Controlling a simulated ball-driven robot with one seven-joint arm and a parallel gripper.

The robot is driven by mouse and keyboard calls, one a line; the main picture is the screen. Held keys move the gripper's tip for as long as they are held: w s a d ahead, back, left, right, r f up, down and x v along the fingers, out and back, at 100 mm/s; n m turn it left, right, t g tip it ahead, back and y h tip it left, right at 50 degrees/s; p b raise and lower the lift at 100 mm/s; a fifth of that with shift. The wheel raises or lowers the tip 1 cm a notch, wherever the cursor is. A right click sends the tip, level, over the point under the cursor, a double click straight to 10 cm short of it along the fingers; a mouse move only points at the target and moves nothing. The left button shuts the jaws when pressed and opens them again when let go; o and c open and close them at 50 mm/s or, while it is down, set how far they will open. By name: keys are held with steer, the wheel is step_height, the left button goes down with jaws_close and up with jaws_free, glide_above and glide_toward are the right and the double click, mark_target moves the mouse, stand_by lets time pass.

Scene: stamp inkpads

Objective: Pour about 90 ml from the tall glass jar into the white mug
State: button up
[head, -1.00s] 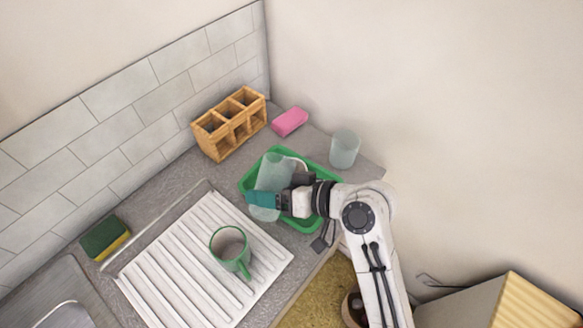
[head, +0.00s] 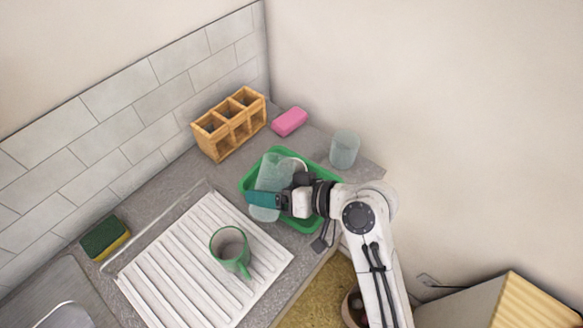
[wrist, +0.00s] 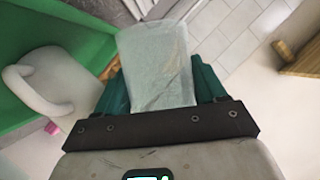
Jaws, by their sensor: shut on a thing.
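My gripper (head: 265,199) is shut on the tall glass jar (head: 271,172), a clear, pale vessel held over the green tray (head: 310,226). In the wrist view the jar (wrist: 157,66) stands between the teal fingers (wrist: 158,88). Any liquid in it cannot be made out. The white mug (wrist: 45,85) shows at the left of the wrist view, in the green tray (wrist: 60,35). In the head view only a bit of its pale rim (head: 299,162) shows behind the jar and gripper.
A green mug (head: 230,252) stands on the white drainer (head: 180,270). A second glass (head: 344,149) stands right of the tray. A wooden caddy (head: 229,125), pink sponge (head: 289,121) and green-yellow sponge (head: 105,239) lie along the wall. Some counter is bare left of the tray.

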mark_target(269, 210)
stand_by(0.6)
steer(key=shift+n+t+h, duration=0.3)
steer(key=shift+n, duration=0.2)
steer(key=f+b, duration=0.3)
steer(key=f, duration=0.1)
steer(key=shift+s+a+b, duration=0.3)
steer(key=shift+s+b, duration=0.05)
steer(key=shift+s, duration=0.05)
steer(key=shift+s+a+r+n+t+h, duration=0.3)
steer(key=shift+s+r+n+t+h, duration=0.1)
steer(key=shift+n, duration=0.3)
steer(key=shift+s+a+r+n+t+h, duration=0.25)
steer(key=shift+r+n+t, duration=0.2)
steer(key=shift+r+n, duration=0.15)
steer(key=shift+s+a+r+n+t+h, duration=0.15)
steer(key=shift+r+n+t+h, duration=0.1)
steer(key=shift+r+n+t, duration=0.3)
steer(key=shift+d, duration=0.1)
